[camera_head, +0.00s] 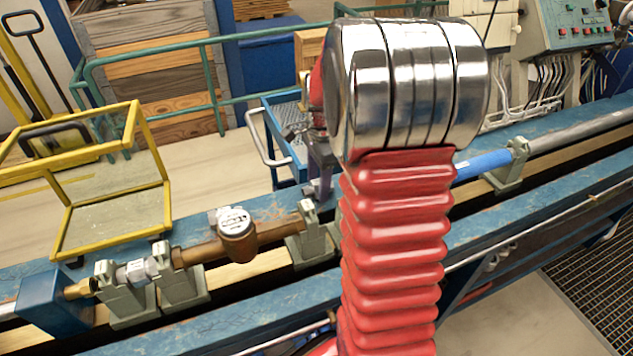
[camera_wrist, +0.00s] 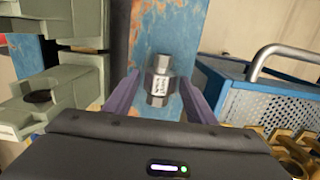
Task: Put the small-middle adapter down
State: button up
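The adapter (camera_wrist: 160,80) is a small grey metal fitting with a white label and hex ends. In the wrist view it appears over a blue, rust-worn beam surface (camera_wrist: 150,30). My gripper (camera_wrist: 159,76) has two purple fingers, one on each side of the adapter. Narrow gaps show between the fingers and the adapter, so the gripper looks open. Whether the adapter rests on the beam is hard to tell. In the head view my arm hides the adapter, and only part of my gripper (camera_head: 320,165) shows.
Grey-green clamps (camera_wrist: 75,70) stand close at left in the wrist view. A blue mesh cart (camera_wrist: 260,95) is at right. In the head view, a brown meter pipe (camera_head: 238,240) and a small silver fitting (camera_head: 135,271) sit in clamps. A yellow frame (camera_head: 110,190) stands behind the bench.

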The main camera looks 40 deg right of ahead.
jog(key=shift+o, duration=0.6)
jog(key=shift+r, duration=0.15)
jog(key=shift+r, duration=0.3)
notch_tip(320, 180, up, 11)
jog(key=shift+d+r, duration=0.15)
jog(key=shift+d, duration=0.1)
jog(key=shift+s, duration=0.1)
